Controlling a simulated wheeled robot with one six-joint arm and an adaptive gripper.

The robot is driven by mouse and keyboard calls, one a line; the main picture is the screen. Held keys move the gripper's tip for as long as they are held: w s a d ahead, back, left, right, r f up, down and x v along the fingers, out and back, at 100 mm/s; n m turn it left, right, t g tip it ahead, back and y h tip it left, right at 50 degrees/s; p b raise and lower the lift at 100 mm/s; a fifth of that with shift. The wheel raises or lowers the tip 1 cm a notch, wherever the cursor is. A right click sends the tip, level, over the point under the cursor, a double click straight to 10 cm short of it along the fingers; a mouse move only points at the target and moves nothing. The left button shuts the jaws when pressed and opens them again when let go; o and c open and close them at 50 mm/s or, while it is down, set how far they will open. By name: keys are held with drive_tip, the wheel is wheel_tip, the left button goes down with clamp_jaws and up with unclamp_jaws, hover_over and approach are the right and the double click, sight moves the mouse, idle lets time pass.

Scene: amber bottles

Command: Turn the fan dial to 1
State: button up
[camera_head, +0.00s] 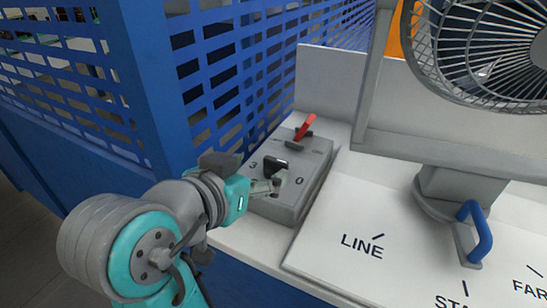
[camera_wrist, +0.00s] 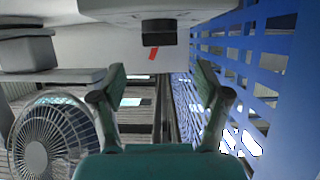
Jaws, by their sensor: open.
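The fan dial is a black knob (camera_head: 275,166) on top of a grey control box (camera_head: 316,184). A "3" shows to its left and a "0" to its right. Other marks are hidden or too small to read, and I cannot tell which number the knob points at. My gripper (camera_head: 273,185) is at the near side of the knob in the head view, low over the box. In the wrist view my gripper (camera_wrist: 162,75) has its two fingers spread, with nothing between them. The black knob (camera_wrist: 158,32) shows beyond the fingertips, apart from them.
A red lever (camera_head: 305,127) stands behind the knob on the box. The fan (camera_head: 490,45) stands to the right on a white table (camera_head: 330,235) with printed labels. A blue handle (camera_head: 475,230) is by its base. A blue perforated panel (camera_head: 215,75) rises behind and left of the box.

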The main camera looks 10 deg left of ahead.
sight(275, 161)
drive_tip(key=x, duration=0.6)
drive_tip(key=shift+w+d+f, duration=0.15)
drive_tip(key=shift+w+f, duration=0.1)
drive_tip(key=shift+w, duration=0.1)
drive_tip(key=shift+c, duration=0.3)
drive_tip(key=c, duration=1.1)
